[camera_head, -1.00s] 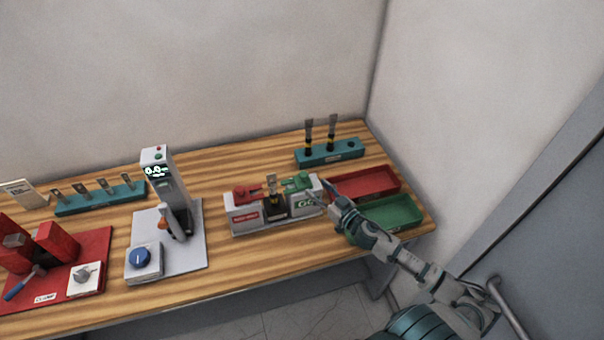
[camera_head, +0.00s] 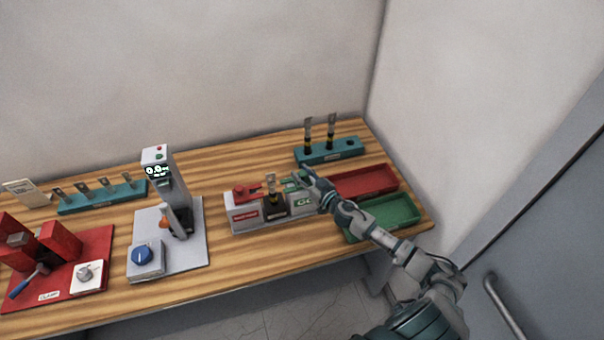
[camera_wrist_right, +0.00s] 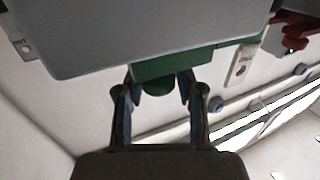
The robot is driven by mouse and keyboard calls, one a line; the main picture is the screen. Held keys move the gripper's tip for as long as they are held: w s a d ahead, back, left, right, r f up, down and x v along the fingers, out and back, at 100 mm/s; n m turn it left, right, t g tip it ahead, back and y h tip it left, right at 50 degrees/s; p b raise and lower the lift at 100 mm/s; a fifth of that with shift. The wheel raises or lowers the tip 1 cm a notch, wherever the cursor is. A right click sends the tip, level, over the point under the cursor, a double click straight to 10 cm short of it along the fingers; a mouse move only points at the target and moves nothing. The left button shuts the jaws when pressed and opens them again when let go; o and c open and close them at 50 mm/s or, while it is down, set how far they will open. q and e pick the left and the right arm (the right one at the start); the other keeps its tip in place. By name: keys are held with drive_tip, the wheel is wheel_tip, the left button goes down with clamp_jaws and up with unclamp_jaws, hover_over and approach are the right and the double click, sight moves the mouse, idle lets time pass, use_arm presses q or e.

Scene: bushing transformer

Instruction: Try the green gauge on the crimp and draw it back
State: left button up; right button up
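The green gauge (camera_head: 293,182) lies on the grey GO block at the right end of the gauge stand (camera_head: 262,224). The crimped piece (camera_head: 271,181) stands upright in the dark holder in the middle of the stand, between the green gauge and the red gauge (camera_head: 245,191). My right gripper (camera_head: 306,180) is at the green gauge from the right. In the right wrist view its fingers (camera_wrist_right: 160,92) are spread on both sides of the green gauge's rounded end (camera_wrist_right: 160,84), with small gaps showing. My left gripper is out of view.
A red tray (camera_head: 378,190) and a green tray (camera_head: 400,225) lie right of the stand. A teal rack (camera_head: 331,156) with two upright pieces stands behind. A tester (camera_head: 157,178) and a red clamp base (camera_head: 88,253) stand to the left.

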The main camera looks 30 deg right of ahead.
drive_tip(key=shift+d, duration=0.2)
clamp_jaws()
drive_tip(key=shift+a+r+p, duration=0.1)
drive_tip(key=shift+a+p, duration=0.35)
drive_tip(key=shift+a, duration=0.15)
drive_tip(key=shift+w+a, duration=0.2)
drive_tip(key=shift+a, duration=0.2)
drive_tip(key=o, duration=0.6)
unclamp_jaws()
drive_tip(key=s, duration=0.4)
drive_tip(key=s+d, duration=0.1)
drive_tip(key=s, duration=0.3)
drive_tip(key=s+d, duration=0.1)
drive_tip(key=s, duration=0.2)
drive_tip(key=shift+s+f, duration=0.2)
drive_tip(key=shift+s, duration=0.2)
